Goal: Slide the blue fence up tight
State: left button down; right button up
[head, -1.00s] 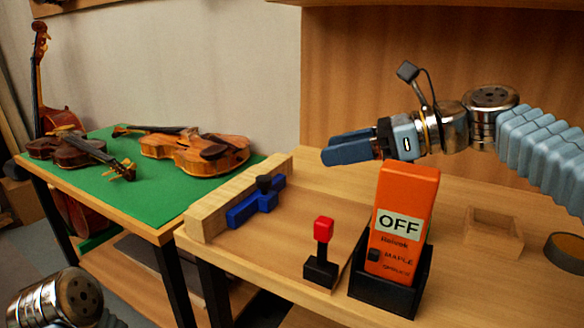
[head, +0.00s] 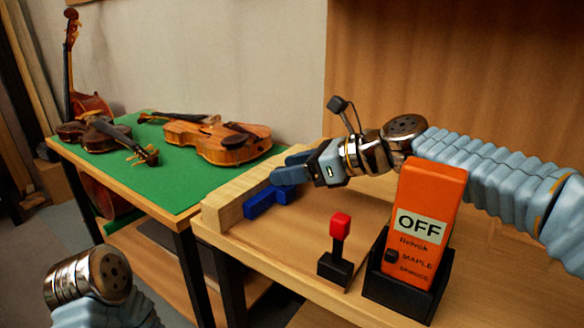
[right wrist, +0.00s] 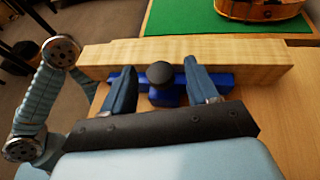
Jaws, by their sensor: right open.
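The blue fence (head: 262,204) lies on the wooden bench along the pale wood block (head: 232,203). In the right wrist view the blue fence (right wrist: 222,80) shows against the near side of the pale block (right wrist: 262,56); I cannot tell whether they touch. A round black knob (right wrist: 160,73) stands on the fence's middle. My right gripper (head: 284,172) is open over the fence, and in the right wrist view its fingers (right wrist: 160,78) stand on either side of the knob, apart from it. In the head view the gripper hides the knob. My left gripper is out of view.
An orange device (head: 425,215) marked OFF stands in a black holder on the bench. A black base with a red-topped lever (head: 339,228) stands left of it. Violins (head: 218,140) lie on a green-topped table (head: 170,175) beyond.

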grip_shut()
dwell(0.4)
jog(key=shift+w+a, duration=0.15)
grip_release()
jog(key=v, duration=1.3)
jog(key=shift+d+r, duration=0.2)
jog(key=shift+d, duration=0.1)
